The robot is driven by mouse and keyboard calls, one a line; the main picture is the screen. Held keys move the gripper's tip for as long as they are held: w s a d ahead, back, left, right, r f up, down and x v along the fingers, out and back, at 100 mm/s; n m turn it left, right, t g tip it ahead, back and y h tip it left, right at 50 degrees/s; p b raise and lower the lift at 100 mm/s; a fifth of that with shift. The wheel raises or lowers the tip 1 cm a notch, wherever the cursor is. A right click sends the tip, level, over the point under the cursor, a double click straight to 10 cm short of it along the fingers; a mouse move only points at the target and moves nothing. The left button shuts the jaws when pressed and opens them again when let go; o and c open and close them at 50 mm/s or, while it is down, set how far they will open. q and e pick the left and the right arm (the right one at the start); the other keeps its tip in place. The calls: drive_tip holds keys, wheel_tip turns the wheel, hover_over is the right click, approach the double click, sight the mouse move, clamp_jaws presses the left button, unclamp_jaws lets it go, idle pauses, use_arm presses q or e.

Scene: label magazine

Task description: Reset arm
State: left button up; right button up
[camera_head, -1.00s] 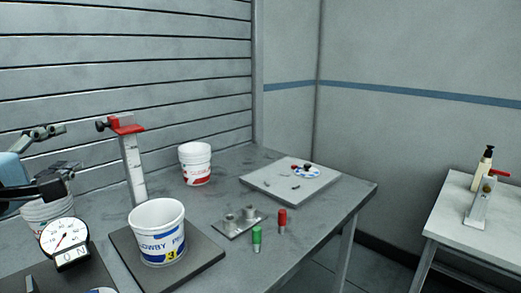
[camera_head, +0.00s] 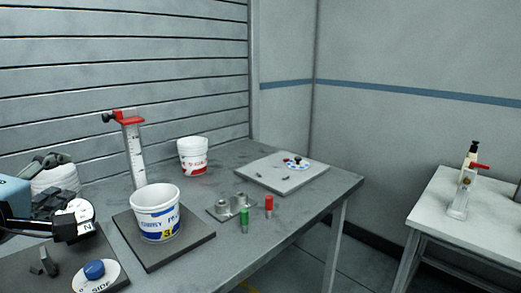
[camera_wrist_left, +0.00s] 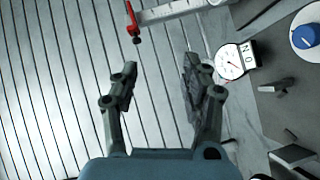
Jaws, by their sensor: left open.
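My left gripper (camera_head: 58,202) is at the left edge of the head view, above the left end of the table, partly cut off by the frame. In the left wrist view the left gripper (camera_wrist_left: 157,85) has its two fingers apart with nothing between them. Behind the fingers is the slatted wall. The label magazine (camera_head: 133,155), a white upright scale with a red top, stands beyond the gripper and also shows at the top of the wrist view (camera_wrist_left: 175,12). My right gripper does not show.
A white bucket (camera_head: 157,213) stands on a dark plate (camera_head: 190,246). A round dial (camera_wrist_left: 232,62) and a blue knob (camera_head: 95,269) are near the left gripper. A green marker (camera_head: 244,222), a red marker (camera_head: 269,206) and another bucket (camera_head: 192,157) stand farther right. A side table (camera_head: 440,215) is at right.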

use_arm(q)
drive_tip(key=s+d+f+m+g+h, duration=0.1)
drive_tip(key=s+d+f+m+g, duration=0.4)
drive_tip(key=s+f+m, duration=0.5)
drive_tip(key=s+d+f+m+g+h, duration=0.1)
drive_tip(key=s+d+f+m+g, duration=0.2)
drive_tip(key=s+f+m+g, duration=0.7)
drive_tip(key=s+a+f+n+t+b, duration=0.15)
drive_tip(key=f+b, duration=0.25)
drive_tip(key=f, duration=1.2)
drive_tip(key=s+a+f+n+b, duration=0.15)
drive_tip(key=f+b, duration=0.25)
drive_tip(key=f, duration=1.1)
drive_tip(key=s+f+b, duration=0.3)
drive_tip(key=s+f, duration=0.6)
drive_tip(key=f, duration=0.3)
drive_tip(key=s+f+g+b, duration=0.1)
drive_tip(key=s+f+b, duration=0.2)
drive_tip(key=s+f, duration=0.7)
wheel_tip(320, 180, down, 2)
drive_tip(key=shift+s+a+f+b, duration=0.15)
drive_tip(key=shift+s+b, duration=0.1)
drive_tip(key=shift+b, duration=0.15)
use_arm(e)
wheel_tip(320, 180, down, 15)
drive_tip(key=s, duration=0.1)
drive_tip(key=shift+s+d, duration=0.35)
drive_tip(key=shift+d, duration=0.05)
